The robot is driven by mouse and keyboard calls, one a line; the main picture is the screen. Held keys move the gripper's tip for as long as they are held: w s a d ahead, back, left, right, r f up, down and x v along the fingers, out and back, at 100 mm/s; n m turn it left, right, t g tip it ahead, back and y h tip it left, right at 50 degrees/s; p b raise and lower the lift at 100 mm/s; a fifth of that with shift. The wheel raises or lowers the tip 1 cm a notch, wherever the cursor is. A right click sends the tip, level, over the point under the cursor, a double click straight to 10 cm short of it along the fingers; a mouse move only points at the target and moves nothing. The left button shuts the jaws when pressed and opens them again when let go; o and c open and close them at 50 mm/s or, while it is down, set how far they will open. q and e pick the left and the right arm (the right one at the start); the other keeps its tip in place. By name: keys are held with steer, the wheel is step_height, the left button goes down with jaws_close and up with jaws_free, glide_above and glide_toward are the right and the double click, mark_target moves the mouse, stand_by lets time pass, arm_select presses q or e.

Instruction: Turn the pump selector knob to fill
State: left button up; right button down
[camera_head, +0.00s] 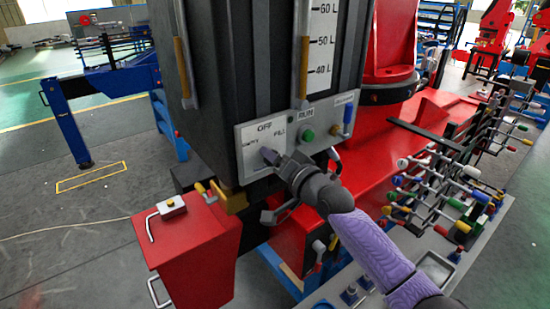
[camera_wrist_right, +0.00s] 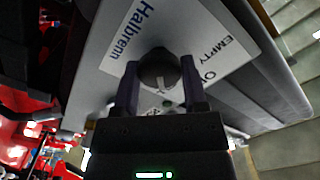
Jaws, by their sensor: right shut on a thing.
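The pump control panel (camera_head: 316,138) is a light plate on the front of the dark tank, with EMPTY, OFF and FILL labels at its left end. In the right wrist view, the round black selector knob (camera_wrist_right: 158,66) sits on the panel (camera_wrist_right: 195,30) between my right gripper's two fingers. A pale mark on the knob points downward in that view. EMPTY and part of OFF are readable there; the FILL label is not clear. My right gripper (camera_head: 268,155) is shut on the knob and covers most of it in the head view. My left gripper is not in view.
A green button (camera_head: 308,135) and a blue-handled lever (camera_head: 347,118) sit right of the gripper. A red box (camera_head: 185,250) with metal handles stands lower left. A rack of coloured-tip levers (camera_head: 450,190) is at right. Open floor lies at left.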

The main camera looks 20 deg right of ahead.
steer(key=shift+c, duration=0.9)
jaws_free()
steer(key=shift+s, duration=0.1)
steer(key=v, duration=0.9)
steer(key=shift+s+d+b, duration=0.15)
steer(key=shift+s+b, duration=0.15)
steer(key=shift+b, duration=0.05)
